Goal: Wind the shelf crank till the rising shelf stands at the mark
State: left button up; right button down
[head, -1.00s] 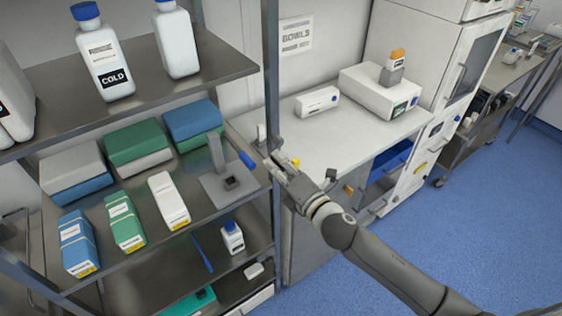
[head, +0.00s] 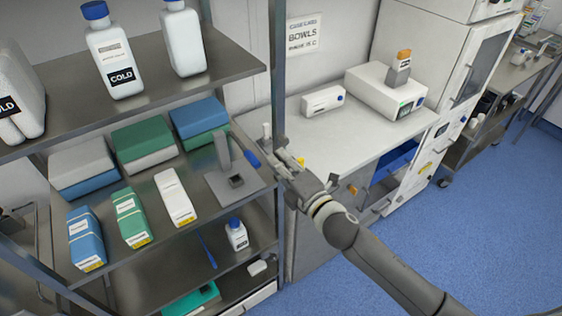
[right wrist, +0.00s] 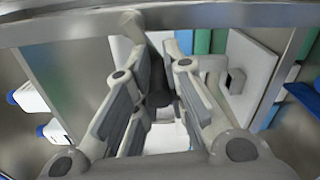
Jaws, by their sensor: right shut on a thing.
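My right gripper (head: 274,150) is at the right front post of the steel rack in the head view. In the right wrist view its fingers (right wrist: 160,75) close around a dark grey grip, which I take for the shelf crank's handle (right wrist: 158,98); the fingers hide most of it. A small yellow part (head: 301,162) shows just behind the gripper. The middle shelf (head: 150,262), with boxes and packs on it, lies left of the gripper; I cannot tell whether it is the rising shelf. I cannot make out the mark. My left gripper is out of view.
White bottles (head: 118,60) stand on the upper shelf. A bench (head: 345,135) with white boxes is behind. Blue floor (head: 480,240) is clear at right.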

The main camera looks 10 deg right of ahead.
jog(key=shift+s+a+r, duration=0.1)
jog(key=shift+a, duration=0.1)
jog(key=c, duration=1.4)
grip_release()
jog(key=shift+a, duration=0.15)
jog(key=shift+d, duration=0.2)
jog(key=shift+s+d, duration=0.15)
jog(key=shift+s, duration=0.2)
jog(key=v, duration=1.1)
jog(key=shift+s+r, duration=0.1)
jog(key=shift+s, duration=0.05)
